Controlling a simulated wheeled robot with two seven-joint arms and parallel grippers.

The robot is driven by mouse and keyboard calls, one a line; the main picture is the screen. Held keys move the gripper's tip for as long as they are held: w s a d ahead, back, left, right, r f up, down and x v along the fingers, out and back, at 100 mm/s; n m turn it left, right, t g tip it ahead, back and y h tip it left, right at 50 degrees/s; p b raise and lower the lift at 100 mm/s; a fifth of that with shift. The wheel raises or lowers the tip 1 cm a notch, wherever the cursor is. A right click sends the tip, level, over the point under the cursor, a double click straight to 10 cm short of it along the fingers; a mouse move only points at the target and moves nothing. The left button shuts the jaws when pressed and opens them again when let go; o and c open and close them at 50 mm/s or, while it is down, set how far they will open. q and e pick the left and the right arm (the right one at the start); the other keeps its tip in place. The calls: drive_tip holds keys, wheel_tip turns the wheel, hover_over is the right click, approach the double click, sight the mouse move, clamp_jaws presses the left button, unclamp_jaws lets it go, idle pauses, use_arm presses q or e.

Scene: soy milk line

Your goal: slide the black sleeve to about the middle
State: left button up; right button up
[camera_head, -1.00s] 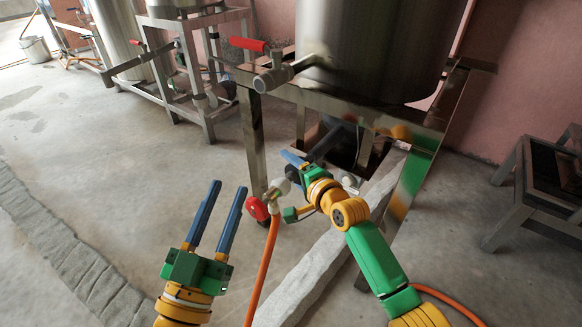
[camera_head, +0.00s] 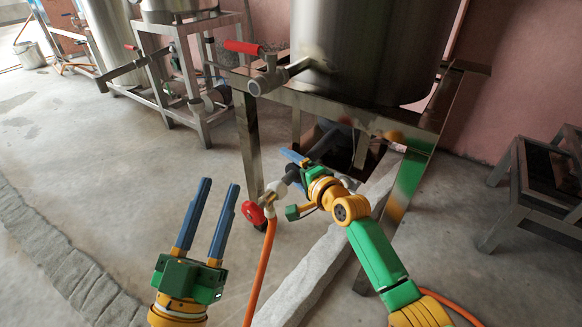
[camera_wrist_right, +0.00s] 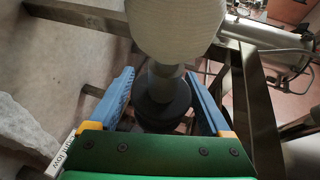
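The black sleeve (camera_head: 292,173) sits on a slanting pipe under the steel tank, just above a metal valve (camera_head: 254,211) with a red round part. In the right wrist view the black sleeve (camera_wrist_right: 160,106) is a wide dark ring around a grey pipe (camera_wrist_right: 166,78) and fills the gap between the fingers. My right gripper (camera_head: 296,160) appears shut on it, with one blue finger along each side; it also shows in the right wrist view (camera_wrist_right: 160,85). The far finger is partly hidden in the head view. My left gripper (camera_head: 213,205) is open and empty, left of the valve.
The steel tank (camera_head: 370,50) stands on a metal frame (camera_head: 250,140) with a red-handled tap (camera_head: 265,82). An orange hose (camera_head: 262,270) hangs from the valve. A low metal stand (camera_head: 505,200) is at the right.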

drive_tip(key=shift+p+v, duration=0.8)
drive_tip(key=shift+v, duration=0.15)
use_arm(q)
wheel_tip(320, 180, down, 17)
drive_tip(key=a+n+g+y+p, duration=0.15)
drive_tip(key=g+y, duration=0.25)
drive_tip(key=g, duration=0.6)
use_arm(e)
drive_tip(key=shift+v, duration=0.8)
drive_tip(key=shift+p+v, duration=0.4)
drive_tip(key=shift+v, duration=0.45)
use_arm(q)
drive_tip(key=s+a+f+g+y+p, duration=0.1)
drive_tip(key=s+a+f+g, duration=0.3)
drive_tip(key=s+f+g, duration=0.4)
drive_tip(key=s+f+y, duration=0.1)
drive_tip(key=s, duration=0.2)
drive_tip(key=shift+s+a+f+g, duration=0.2)
drive_tip(key=shift+s+f+g, duration=0.15)
drive_tip(key=shift+f+g, duration=0.05)
use_arm(e)
drive_tip(key=shift+v, duration=1)
